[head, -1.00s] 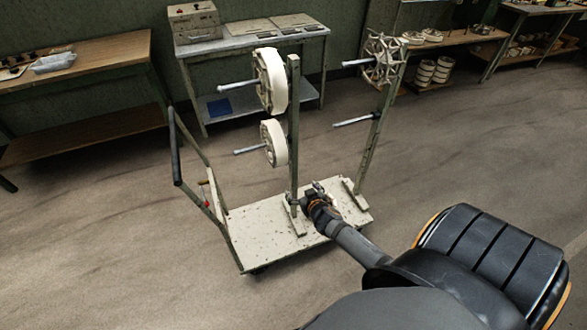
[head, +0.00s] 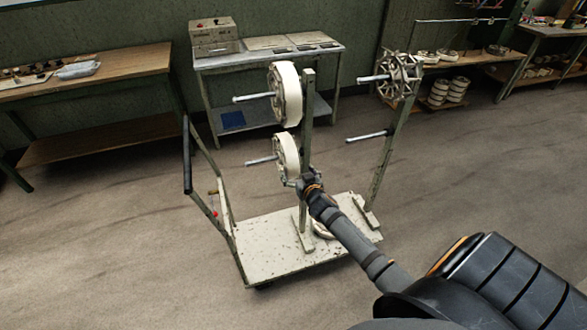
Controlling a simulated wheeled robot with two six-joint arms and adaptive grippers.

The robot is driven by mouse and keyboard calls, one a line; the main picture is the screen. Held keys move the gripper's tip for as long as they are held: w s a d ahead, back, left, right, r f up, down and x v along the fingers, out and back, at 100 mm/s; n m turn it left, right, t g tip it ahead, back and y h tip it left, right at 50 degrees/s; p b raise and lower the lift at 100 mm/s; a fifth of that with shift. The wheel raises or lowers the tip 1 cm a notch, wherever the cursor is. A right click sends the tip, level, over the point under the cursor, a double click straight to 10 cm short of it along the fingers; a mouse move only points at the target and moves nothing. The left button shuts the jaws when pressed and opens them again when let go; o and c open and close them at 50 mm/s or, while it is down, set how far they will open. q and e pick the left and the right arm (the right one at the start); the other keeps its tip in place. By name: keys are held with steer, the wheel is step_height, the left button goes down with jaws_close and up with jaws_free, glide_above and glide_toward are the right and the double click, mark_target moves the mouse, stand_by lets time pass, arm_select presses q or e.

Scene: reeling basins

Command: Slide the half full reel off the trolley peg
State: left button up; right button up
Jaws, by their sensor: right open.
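The trolley (head: 265,255) has two uprights with pegs. On the left upright, a large white-wound reel (head: 287,95) sits on the upper peg (head: 252,97). A smaller white-wound reel (head: 288,157), which looks like the half full one, sits on the lower peg (head: 260,161). A bare spoked reel (head: 398,78) is on the upper right peg, and the lower right peg (head: 365,136) is empty. My right gripper (head: 292,181) is open at the lower edge of the smaller reel, beside the left upright; I cannot tell whether it touches. My left gripper is out of view.
A pale round thing (head: 322,230) lies on the trolley deck, partly hidden by my right arm. The trolley's push handle (head: 187,155) stands at its left. Benches (head: 125,65) and a grey table (head: 300,62) line the wall. The floor around is clear.

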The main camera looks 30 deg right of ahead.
mark_target(295, 168)
steer(key=shift+b+x, duration=0.9)
steer(key=shift+x, duration=1.9)
steer(key=c, duration=1.3)
steer(key=shift+r, duration=0.1)
steer(key=shift+c, duration=0.2)
